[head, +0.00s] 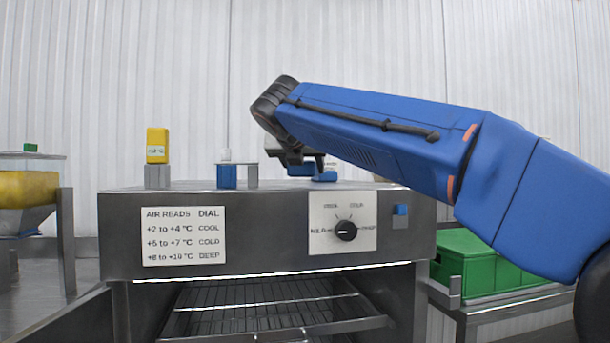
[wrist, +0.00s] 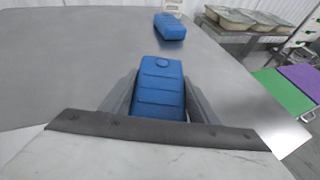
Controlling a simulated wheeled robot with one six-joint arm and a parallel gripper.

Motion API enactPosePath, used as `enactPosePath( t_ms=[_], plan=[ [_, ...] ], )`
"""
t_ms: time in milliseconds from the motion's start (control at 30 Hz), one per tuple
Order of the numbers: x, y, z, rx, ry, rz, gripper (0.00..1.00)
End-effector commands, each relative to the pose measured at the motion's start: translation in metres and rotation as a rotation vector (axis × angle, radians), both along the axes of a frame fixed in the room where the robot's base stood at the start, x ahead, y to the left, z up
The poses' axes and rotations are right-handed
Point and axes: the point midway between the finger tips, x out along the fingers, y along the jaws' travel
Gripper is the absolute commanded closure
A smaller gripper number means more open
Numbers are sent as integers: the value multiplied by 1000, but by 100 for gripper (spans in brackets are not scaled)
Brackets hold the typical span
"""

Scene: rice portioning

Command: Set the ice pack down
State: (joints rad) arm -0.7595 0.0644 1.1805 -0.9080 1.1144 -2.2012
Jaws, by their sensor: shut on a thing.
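My gripper (wrist: 158,95) is shut on a blue ice pack (wrist: 158,82), with one finger on each side of it. A second blue ice pack (wrist: 170,27) lies flat on the grey metal top (wrist: 70,60), ahead of the held one. In the head view, my gripper (head: 302,160) is low over the top of the metal cabinet (head: 265,212). Two blue shapes show under and beside it there, partly covered by my gripper. I cannot tell whether the held pack touches the top.
A yellow device (head: 157,143) and a blue block (head: 227,176) stand on the cabinet's left part. The dial (head: 346,231) is on its front, above an open chamber with wire racks (head: 265,308). A green crate (head: 475,262) is at right.

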Motion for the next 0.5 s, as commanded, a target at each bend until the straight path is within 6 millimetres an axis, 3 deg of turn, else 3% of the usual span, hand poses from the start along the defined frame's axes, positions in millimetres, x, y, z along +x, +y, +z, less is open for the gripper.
enactPosePath(
  t_ms=[200,500],
  plan=[
    [-1,0,-19,1,0,1,82],
    [0,0,-21,1,0,0,82]
  ],
)
